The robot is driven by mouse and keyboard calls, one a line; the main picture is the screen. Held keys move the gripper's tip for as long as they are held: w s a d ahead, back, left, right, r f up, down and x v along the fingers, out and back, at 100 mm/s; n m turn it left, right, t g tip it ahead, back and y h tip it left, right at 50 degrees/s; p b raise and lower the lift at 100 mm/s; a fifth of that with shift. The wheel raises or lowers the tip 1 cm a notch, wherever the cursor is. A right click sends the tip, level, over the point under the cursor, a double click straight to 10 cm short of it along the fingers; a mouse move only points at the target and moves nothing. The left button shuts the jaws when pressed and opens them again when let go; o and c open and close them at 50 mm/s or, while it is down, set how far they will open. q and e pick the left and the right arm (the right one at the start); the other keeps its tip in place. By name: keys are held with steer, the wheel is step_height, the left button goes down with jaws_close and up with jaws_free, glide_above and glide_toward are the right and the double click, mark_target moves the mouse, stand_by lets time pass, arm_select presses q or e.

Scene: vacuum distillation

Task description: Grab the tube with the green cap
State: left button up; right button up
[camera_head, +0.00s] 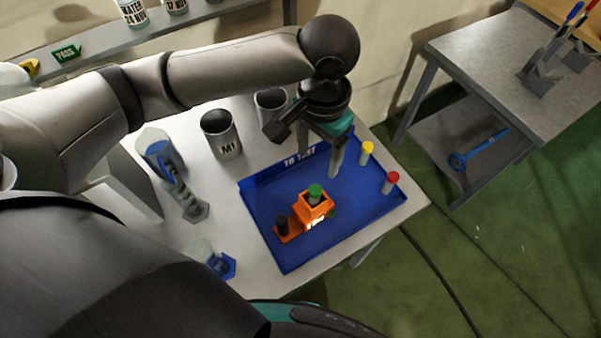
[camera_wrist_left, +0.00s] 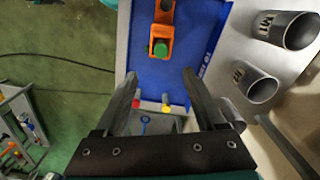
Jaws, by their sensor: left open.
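The tube with the green cap (camera_head: 315,191) stands in an orange rack (camera_head: 304,212) on the blue tray (camera_head: 262,232). Its green cap also shows in the left wrist view (camera_wrist_left: 160,50), in the orange rack (camera_wrist_left: 164,32). My left gripper (camera_head: 335,165) is open and empty over the tray's far side, pointing down, apart from the green-capped tube. In the left wrist view, my left gripper's two fingers (camera_wrist_left: 160,82) are spread wide, with the green cap beyond their tips. My right gripper is not in view.
A dark-capped tube (camera_head: 282,224) is also in the rack. A yellow-capped tube (camera_head: 366,153) and a red-capped tube (camera_head: 390,183) stand at the tray's right. Metal cups (camera_head: 221,134) and a blue-and-grey device (camera_head: 180,185) stand left of the tray. A side table (camera_head: 480,60) is at the upper right.

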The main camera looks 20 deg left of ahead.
arm_select(q)
glide_above(315, 189)
steer(key=f, duration=0.9)
steer(key=shift+s+d+b, duration=0.2)
steer(key=shift+s+b, duration=0.15)
steer(key=shift+w+f, duration=0.1)
steer(key=shift+f, duration=0.7)
steer(key=f, duration=0.3)
steer(key=shift+w+a+f, duration=0.15)
steer(key=shift+w+f, duration=0.05)
steer(key=shift+f, duration=0.6)
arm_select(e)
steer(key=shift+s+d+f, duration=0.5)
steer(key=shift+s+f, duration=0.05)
arm_select(q)
steer(key=shift+c, duration=0.4)
jaws_close()
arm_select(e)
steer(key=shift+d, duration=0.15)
